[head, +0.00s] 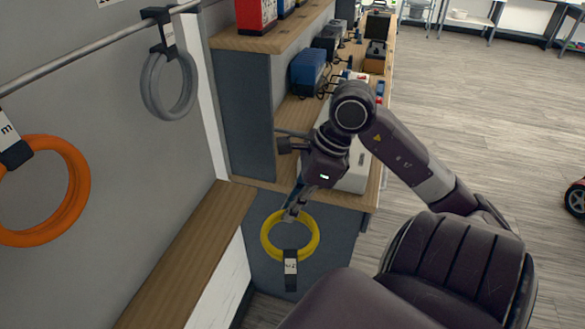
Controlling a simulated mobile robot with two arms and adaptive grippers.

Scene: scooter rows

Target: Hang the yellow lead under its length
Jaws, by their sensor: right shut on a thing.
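The yellow lead (315,238) is a coiled ring with a black strap and a white tag (290,267) at its lower edge. The tag's writing is too small and turned to read surely. My right gripper (291,213) is shut on the far upper edge of the coil, and the lead hangs from it over a dark grey surface. A metal rail (95,52) runs along the wall at upper left. A grey lead (148,88) and an orange lead (80,190) hang from it by black tagged hangers. The orange tag shows an "m". My left gripper is out of view.
A wooden ledge (185,255) runs below the rail, left of the yellow lead. A grey shelf side panel (245,110) stands between the rail and a bench carrying a blue box (307,72) and other items. Open floor (480,120) lies at right.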

